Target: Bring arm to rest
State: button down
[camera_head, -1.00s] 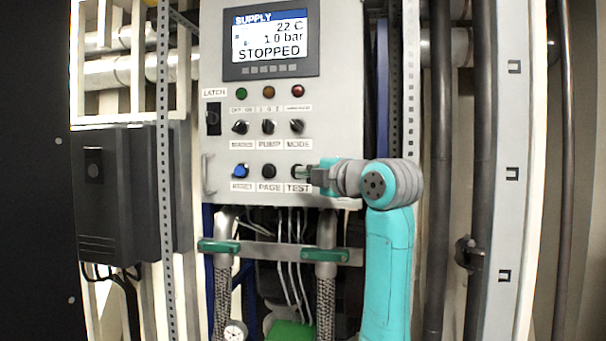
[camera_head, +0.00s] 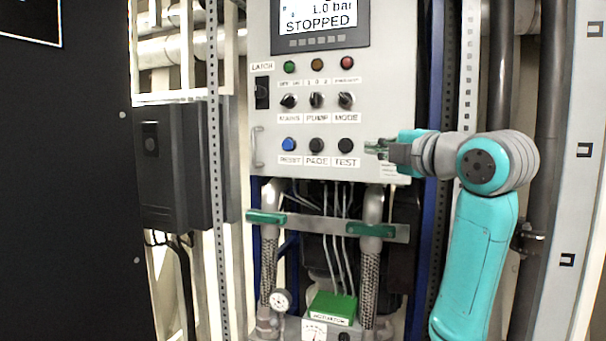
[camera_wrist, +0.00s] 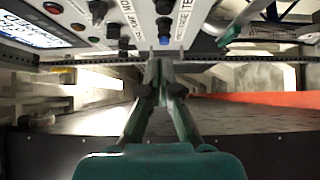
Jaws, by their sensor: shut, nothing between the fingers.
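My gripper (camera_head: 370,148) is shut and empty. In the head view its tips are just right of the black TEST button (camera_head: 345,145), in front of the grey control panel (camera_head: 392,95). In the wrist view the shut fingers (camera_wrist: 160,62) point at the panel's lower part, near the TEST label. I cannot tell the exact gap to the panel. My arm reaches in from the right, bent at a teal and grey joint.
The screen (camera_head: 318,22) reads STOPPED. Below the panel are hoses with green clamps (camera_head: 371,230), a gauge (camera_head: 281,300) and a green actuator box (camera_head: 332,307). A dark box (camera_head: 178,165) is at left. Pipes and a perforated post stand behind my arm.

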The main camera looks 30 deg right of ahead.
jog(key=w+a+f+m, duration=0.2)
jog(key=w+f+m, duration=0.1)
jog(key=f, duration=0.9)
jog(key=w+a+f+m, duration=0.2)
jog(key=w+f+m, duration=0.1)
jog(key=f, duration=0.9)
jog(key=s+a+f+m, duration=0.2)
jog(key=a+f, duration=0.1)
jog(key=f, duration=0.5)
jog(key=s+a+f+m+g, duration=0.1)
jog(key=s+a+f+m, duration=0.1)
jog(key=f, duration=0.5)
jog(key=s+a+f+m, duration=0.2)
jog(key=s+a+f, duration=0.1)
jog(key=f, duration=0.5)
jog(key=s+a+f+m+g, duration=0.1)
jog(key=s+a+f+m, duration=0.1)
jog(key=s+a+f, duration=0.4)
jog(key=s+a+f+m, duration=0.1)
jog(key=s+a+f, duration=0.2)
jog(key=s+f, duration=0.6)
jog(key=s+a+r+m+y, duration=0.1)
jog(key=s+a, duration=0.1)
jog(key=s, duration=1)
jog(key=s+a+g+y, duration=0.1)
jog(key=s+a, duration=0.2)
jog(key=s, duration=0.9)
jog(key=shift+s+r+m, duration=0.4)
